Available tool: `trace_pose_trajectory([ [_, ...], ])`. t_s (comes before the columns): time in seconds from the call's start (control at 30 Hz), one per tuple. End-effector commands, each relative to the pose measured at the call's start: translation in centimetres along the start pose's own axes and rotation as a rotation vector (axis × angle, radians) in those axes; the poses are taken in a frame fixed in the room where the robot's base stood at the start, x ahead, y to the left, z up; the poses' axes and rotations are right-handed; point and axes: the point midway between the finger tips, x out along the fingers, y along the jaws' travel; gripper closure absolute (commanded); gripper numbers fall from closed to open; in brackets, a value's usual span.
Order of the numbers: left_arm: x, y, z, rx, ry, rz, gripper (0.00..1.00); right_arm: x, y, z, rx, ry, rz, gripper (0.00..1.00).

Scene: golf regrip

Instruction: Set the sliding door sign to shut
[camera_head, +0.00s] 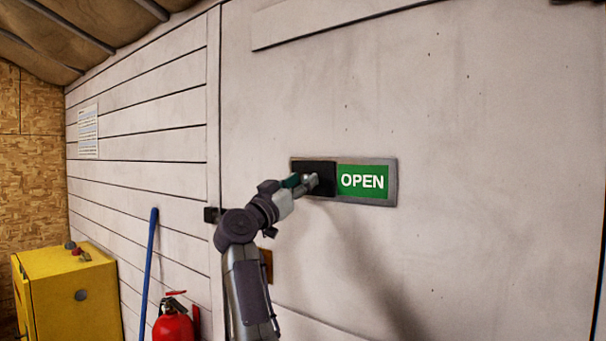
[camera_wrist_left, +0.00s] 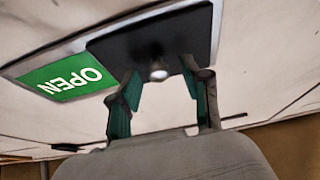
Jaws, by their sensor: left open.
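The sliding door sign (camera_head: 392,181) is a grey frame on the pale door. Its right part shows a green panel with the word OPEN (camera_head: 362,181). A black slider (camera_head: 318,166) covers the left part; it also shows in the left wrist view (camera_wrist_left: 117,50), with a small round knob (camera_wrist_left: 158,72) on it. My left gripper (camera_head: 308,182) is at the black slider. In the left wrist view the left gripper (camera_wrist_left: 165,92) is open, its two fingers on either side of the knob; I cannot tell whether they touch it. The right gripper is not in view.
A yellow cabinet (camera_head: 75,295), a blue pole (camera_head: 150,265) and a red fire extinguisher (camera_head: 173,322) stand at the lower left by the slatted wall (camera_head: 140,185). The door surface right of the sign is clear.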

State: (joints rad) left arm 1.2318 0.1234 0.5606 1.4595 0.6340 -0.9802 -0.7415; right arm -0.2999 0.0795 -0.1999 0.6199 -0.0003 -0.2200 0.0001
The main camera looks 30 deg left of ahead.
Motion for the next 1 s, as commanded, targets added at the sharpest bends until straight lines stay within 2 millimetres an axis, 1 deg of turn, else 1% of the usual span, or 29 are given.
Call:
trace_pose_trajectory([
  [0.03, 0.46, 0.06, -0.11, -0.002, -0.001, 0.001, 0.52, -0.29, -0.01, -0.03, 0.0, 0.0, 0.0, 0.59],
  [0.13, 0.83, 0.07, -0.01, 0.0, 0.0, 0.001, 0.52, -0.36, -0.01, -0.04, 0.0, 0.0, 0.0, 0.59],
  [0.4, 0.89, 0.06, 0.07, 0.0, 0.0, 0.001, 0.52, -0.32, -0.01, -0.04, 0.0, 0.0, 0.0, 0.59],
  [0.57, 0.88, 0.06, 0.06, 0.0, 0.0, 0.001, 0.79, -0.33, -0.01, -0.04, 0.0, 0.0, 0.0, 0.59],
  [0.6, 0.87, 0.06, 0.06, 0.0, 0.0, 0.001, 0.85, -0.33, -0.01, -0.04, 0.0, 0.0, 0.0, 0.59],
  [0.7, 0.87, 0.05, 0.05, 0.0, 0.0, 0.001, 1.0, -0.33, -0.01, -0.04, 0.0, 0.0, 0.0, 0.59],
  [1.0, 0.86, 0.16, 0.07, 0.001, 0.0, 0.001, 1.0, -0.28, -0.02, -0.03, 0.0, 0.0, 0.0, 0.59],
])
